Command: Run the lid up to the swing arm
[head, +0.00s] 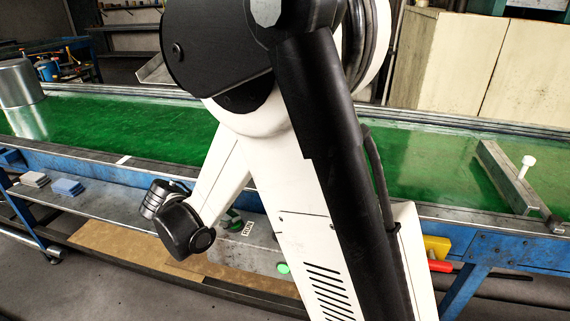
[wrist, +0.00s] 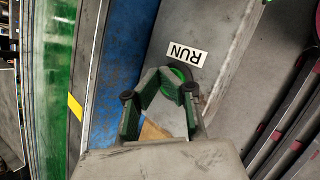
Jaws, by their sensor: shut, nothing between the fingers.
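The RUN label (head: 247,228) is on the grey panel below the belt; it also shows in the wrist view (wrist: 187,54). A green button (wrist: 178,74) is beside the label, partly covered by my gripper (wrist: 168,80). My gripper is shut and empty, its tips at the button; I cannot tell if they press it. In the head view my gripper (head: 232,218) is partly hidden behind my arm. A grey metal round pot-like thing (head: 18,84) stands on the belt at far left; no separate lid is clear. A grey bar with a white knob (head: 508,177), seemingly the swing arm, lies across the belt at right.
The green belt (head: 110,120) runs left to right, its middle hidden by my arm. Grey and blue blocks (head: 67,187) lie on the lower shelf at left. A glowing green spot (head: 283,268) shows on the panel. Yellow and red parts (head: 437,247) hang under the belt frame.

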